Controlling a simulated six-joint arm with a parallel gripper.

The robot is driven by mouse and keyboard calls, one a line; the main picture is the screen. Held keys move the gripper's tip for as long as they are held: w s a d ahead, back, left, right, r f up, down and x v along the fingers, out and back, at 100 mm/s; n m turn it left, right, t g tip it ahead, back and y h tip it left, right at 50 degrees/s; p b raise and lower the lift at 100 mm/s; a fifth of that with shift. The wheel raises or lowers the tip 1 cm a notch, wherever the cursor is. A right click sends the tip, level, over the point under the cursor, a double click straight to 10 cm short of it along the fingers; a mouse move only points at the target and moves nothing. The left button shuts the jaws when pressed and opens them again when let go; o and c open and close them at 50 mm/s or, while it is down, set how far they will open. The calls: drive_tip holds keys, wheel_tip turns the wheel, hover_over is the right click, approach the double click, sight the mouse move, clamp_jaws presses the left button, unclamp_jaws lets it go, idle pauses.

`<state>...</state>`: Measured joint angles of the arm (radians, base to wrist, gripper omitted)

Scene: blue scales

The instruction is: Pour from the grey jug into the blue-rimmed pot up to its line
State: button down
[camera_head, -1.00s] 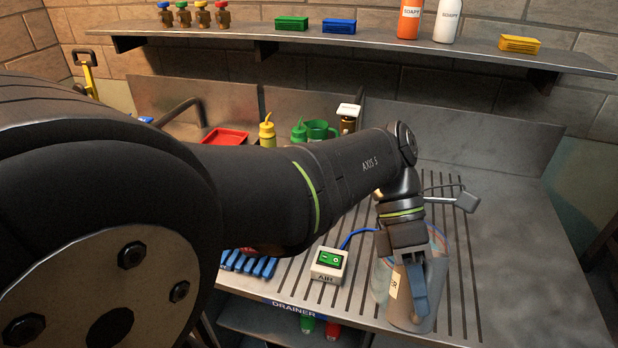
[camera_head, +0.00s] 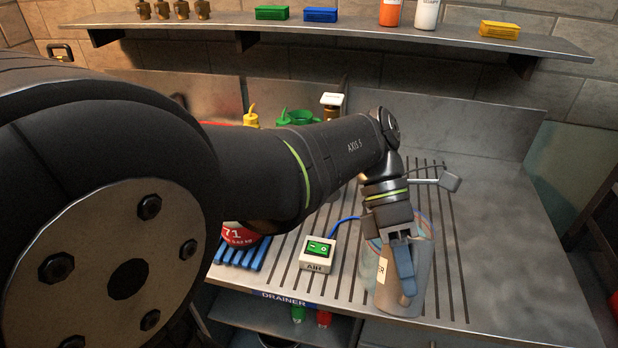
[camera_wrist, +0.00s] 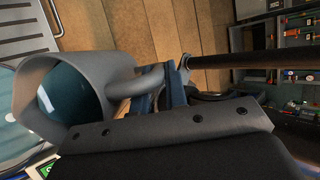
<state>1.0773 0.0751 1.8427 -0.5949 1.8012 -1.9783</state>
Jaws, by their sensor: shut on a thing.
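My gripper (camera_head: 403,262) is shut on the handle of the grey jug (camera_head: 424,268); its blue fingers also show in the wrist view (camera_wrist: 158,92). The jug (camera_wrist: 85,76) looks roughly upright in the head view, over the front right of the drainer. Dark teal liquid shows inside its mouth in the wrist view. A glassy round thing with a bluish edge (camera_wrist: 14,142) lies beside and partly behind the jug; it may be the blue-rimmed pot, but the jug hides most of it. I cannot see its line or its level.
A white box with a green switch, marked AIR (camera_head: 318,253), stands left of the jug, with a blue cable. The steel top right of the jug is clear. A shelf (camera_head: 400,36) runs behind.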

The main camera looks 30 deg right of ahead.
drive_tip(key=shift+r, duration=0.1)
idle(0.5)
drive_tip(key=shift+w+d+r+g, duration=0.15)
drive_tip(key=shift+w+r+g, duration=0.05)
drive_tip(key=shift+g, duration=0.1)
drive_tip(key=shift+y, duration=0.3)
idle(0.5)
drive_tip(key=shift+w+d+r+g, duration=0.15)
drive_tip(key=shift+r+g, duration=0.05)
drive_tip(key=shift+g, duration=0.1)
idle(0.7)
drive_tip(key=shift+w+d+r+n+g+y, duration=0.2)
drive_tip(key=shift+r+n+g+y, duration=0.1)
drive_tip(key=shift+y, duration=0.1)
idle(0.6)
